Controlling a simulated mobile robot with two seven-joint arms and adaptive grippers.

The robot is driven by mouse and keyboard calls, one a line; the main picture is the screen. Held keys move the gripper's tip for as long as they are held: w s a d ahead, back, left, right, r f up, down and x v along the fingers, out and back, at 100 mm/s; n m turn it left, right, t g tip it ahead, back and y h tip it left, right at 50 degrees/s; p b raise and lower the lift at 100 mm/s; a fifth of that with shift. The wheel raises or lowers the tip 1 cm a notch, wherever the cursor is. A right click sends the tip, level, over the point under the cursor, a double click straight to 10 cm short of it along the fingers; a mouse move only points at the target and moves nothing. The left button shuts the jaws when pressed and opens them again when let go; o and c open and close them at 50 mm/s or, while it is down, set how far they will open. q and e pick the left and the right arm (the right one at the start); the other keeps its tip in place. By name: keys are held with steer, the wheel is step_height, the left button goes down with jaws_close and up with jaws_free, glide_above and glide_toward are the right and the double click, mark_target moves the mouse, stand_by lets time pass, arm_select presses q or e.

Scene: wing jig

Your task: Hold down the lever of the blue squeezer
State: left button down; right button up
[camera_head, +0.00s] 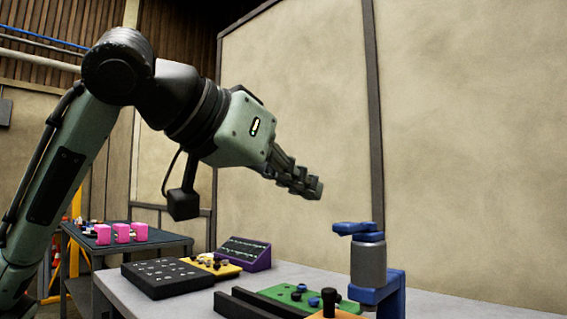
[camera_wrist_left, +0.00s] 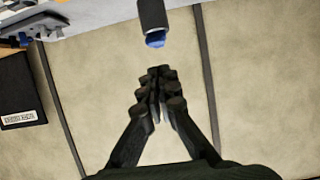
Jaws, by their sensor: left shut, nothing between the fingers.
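The blue squeezer (camera_head: 390,290) stands at the right of the table in the head view. It has a blue C-shaped frame, a grey cylinder (camera_head: 368,262) and a blue lever (camera_head: 356,228) on top. My left gripper (camera_head: 318,188) is shut and empty, in the air above and to the left of the lever, apart from it. In the left wrist view the shut fingers (camera_wrist_left: 160,72) point toward the grey cylinder (camera_wrist_left: 152,14) and a blue part (camera_wrist_left: 155,40) at its end. My right gripper is in neither view.
On the grey-white table (camera_head: 130,296) are a black tray (camera_head: 165,277), a yellow block (camera_head: 212,265), a purple box (camera_head: 245,253), a green plate (camera_head: 300,298) and an orange piece (camera_head: 335,313). Pink blocks (camera_head: 122,233) sit on a dark side table. Beige panels stand behind.

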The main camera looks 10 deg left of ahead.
arm_select(q)
steer(key=shift+v, duration=2)
steer(key=shift+d+r, duration=0.1)
steer(key=shift+d, duration=0.05)
